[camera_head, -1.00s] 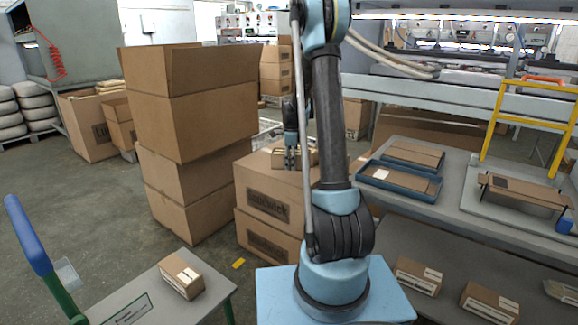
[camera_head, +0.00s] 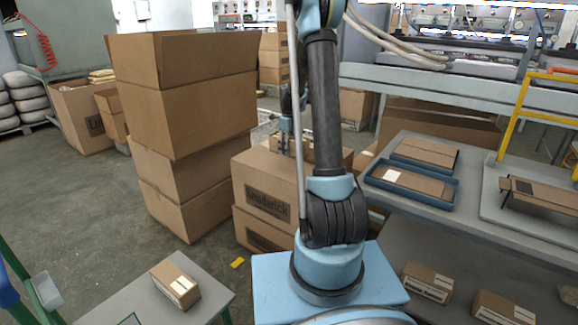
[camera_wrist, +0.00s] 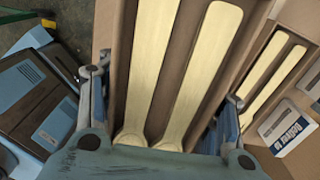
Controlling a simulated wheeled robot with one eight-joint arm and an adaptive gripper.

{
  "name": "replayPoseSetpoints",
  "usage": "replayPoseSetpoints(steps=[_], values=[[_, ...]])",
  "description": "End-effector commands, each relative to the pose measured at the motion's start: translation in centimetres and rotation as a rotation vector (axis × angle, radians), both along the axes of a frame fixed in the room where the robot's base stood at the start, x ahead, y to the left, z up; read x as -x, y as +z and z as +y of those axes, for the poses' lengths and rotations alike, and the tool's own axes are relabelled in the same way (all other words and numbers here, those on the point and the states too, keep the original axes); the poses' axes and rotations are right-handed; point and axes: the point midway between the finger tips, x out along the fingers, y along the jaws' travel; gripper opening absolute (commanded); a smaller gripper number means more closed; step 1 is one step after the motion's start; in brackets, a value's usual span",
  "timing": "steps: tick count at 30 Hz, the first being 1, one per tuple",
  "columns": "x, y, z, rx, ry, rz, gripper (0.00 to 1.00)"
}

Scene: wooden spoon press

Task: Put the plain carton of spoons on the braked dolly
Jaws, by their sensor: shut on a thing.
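In the wrist view my gripper (camera_wrist: 165,140) is shut on an open brown carton (camera_wrist: 114,50) with pale wooden spoons (camera_wrist: 190,70) lying in it. My gripper (camera_head: 286,125) in the head view is by the top of a large stamped carton (camera_head: 265,190); the held carton (camera_head: 280,143) is small and partly hidden there by my arm. I cannot tell whether it touches the box below.
A tall stack of brown cartons (camera_head: 185,100) stands left of my gripper. A grey bench (camera_head: 440,205) with blue trays (camera_head: 410,187) is at right; small cartons (camera_head: 428,282) lie on its lower shelf. In the wrist view, more spoons (camera_wrist: 270,70) and a white label (camera_wrist: 288,130) show at right.

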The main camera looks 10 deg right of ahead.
Motion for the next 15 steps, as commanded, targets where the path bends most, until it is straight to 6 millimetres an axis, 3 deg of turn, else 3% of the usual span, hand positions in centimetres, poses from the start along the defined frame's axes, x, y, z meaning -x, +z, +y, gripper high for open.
replayPoseSetpoints(steps=[4,15], values=[[-0.1,-2.3,0.0,0.0,0.0,0.0,0.28],[0.0,-5.3,0.0,0.0,0.001,0.0,0.28]])
